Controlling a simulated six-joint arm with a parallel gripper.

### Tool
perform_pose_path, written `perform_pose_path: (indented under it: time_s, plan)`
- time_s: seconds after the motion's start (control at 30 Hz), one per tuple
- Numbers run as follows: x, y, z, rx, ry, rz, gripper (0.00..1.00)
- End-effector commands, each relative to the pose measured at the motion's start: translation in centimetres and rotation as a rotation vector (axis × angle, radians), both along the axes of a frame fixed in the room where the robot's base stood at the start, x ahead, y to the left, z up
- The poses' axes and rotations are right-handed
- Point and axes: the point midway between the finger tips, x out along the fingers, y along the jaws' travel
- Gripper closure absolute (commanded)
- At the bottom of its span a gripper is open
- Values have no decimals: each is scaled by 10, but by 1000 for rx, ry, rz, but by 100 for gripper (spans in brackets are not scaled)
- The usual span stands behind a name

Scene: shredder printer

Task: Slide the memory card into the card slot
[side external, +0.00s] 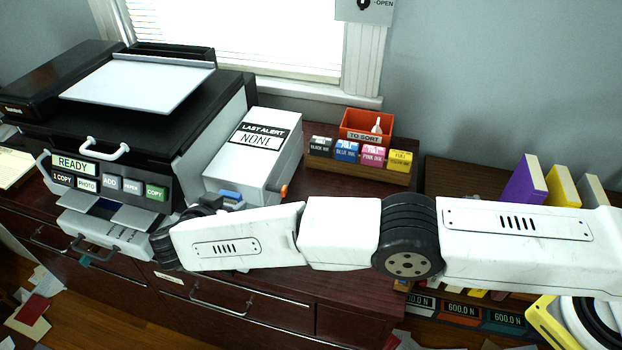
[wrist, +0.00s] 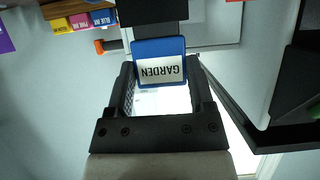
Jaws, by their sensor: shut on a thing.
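The memory card is a blue card (wrist: 158,47) with a white label reading GARDEN, upside down in the wrist view. My gripper (wrist: 160,76) is shut on it, with one black finger at each side edge. The card's far end meets a black block (wrist: 153,12) at the top of the wrist view. I cannot tell whether that block holds the card slot or how far the card enters it. In the side view a small blue piece (side external: 230,195) shows by the front of the white box, just beyond my gripper (side external: 203,208); my arm partly hides this spot.
The white LAST ALERT box (side external: 240,158) with an orange knob stands right of the black printer (side external: 125,150). Ink boxes in a wooden rack (side external: 352,170) and an orange TO SORT bin (side external: 366,123) stand behind. The printer's front trays jut out at left.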

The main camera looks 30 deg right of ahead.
Motion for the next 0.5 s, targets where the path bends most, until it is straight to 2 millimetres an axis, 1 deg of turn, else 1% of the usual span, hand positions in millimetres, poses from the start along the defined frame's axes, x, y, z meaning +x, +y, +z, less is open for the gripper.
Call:
perform_pose_path:
  time_s: [0.5]
  plan:
    - [0, 0, -11, 0, 0, 0, 100]
